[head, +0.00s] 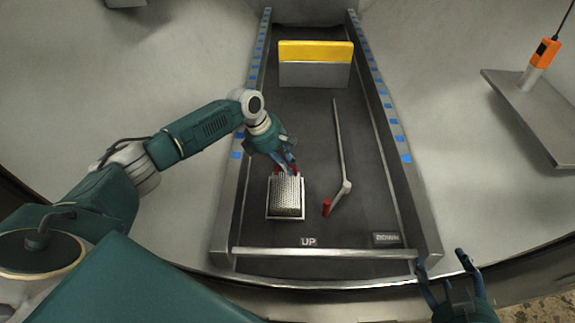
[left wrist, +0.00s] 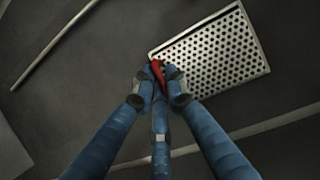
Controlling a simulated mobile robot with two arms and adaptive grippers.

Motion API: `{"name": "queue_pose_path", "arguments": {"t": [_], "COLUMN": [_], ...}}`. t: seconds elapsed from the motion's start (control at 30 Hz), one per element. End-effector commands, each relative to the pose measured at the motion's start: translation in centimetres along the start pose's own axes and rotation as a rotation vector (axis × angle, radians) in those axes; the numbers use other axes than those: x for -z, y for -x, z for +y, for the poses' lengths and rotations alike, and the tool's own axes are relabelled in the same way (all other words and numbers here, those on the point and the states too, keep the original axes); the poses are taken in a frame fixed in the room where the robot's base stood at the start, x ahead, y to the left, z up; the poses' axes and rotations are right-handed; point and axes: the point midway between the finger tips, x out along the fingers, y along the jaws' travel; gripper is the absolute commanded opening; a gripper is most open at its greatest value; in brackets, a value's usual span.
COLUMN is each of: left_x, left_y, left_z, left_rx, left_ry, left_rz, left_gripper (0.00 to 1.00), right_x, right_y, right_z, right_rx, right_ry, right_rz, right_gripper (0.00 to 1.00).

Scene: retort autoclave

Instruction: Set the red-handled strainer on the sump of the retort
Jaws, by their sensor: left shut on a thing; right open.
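The strainer (head: 287,192), a perforated metal plate with a red handle, is near the front left of the retort floor; its holes and pale rim also show in the left wrist view (left wrist: 215,55). A pale square edge (head: 285,218) shows around its near side; I cannot tell whether this is the sump's rim or the strainer's own, nor whether the strainer rests flat. My left gripper (head: 288,166) is shut on the red handle (left wrist: 158,72) at the strainer's far edge. My right gripper (head: 448,272) is open and empty at the front right, outside the channel.
A lever (head: 342,150) with a red grip lies right of the strainer. A yellow-topped grey block (head: 316,65) stands at the back. Metal rails with blue marks flank the channel, and a crossbar (head: 325,253) spans its front. An orange probe (head: 543,53) stands on a right shelf.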

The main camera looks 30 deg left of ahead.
Motion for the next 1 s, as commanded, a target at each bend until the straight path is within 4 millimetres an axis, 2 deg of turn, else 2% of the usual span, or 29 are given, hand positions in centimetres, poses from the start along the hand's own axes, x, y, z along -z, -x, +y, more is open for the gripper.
{"name": "queue_pose_path", "arguments": {"t": [0.9, 0.93, 1.0], "left_x": [0.02, 0.02, 0.03], "left_y": [-0.24, -0.24, -0.24], "left_z": [0.02, 0.01, 0.01], "left_rx": [-0.001, -0.001, 0.0], "left_ry": [0.0, 0.0, 0.0], "left_rz": [-0.002, -0.002, -0.002], "left_gripper": [0.0, 0.16, 0.3], "right_x": [-0.69, -0.69, -0.69], "right_y": [0.07, 0.07, 0.07], "right_z": [0.05, 0.06, 0.06], "right_rx": [-0.001, -0.001, -0.001], "right_ry": [0.0, 0.0, -0.001], "right_rz": [-0.027, -0.027, -0.027], "right_gripper": [0.61, 0.61, 0.61]}}
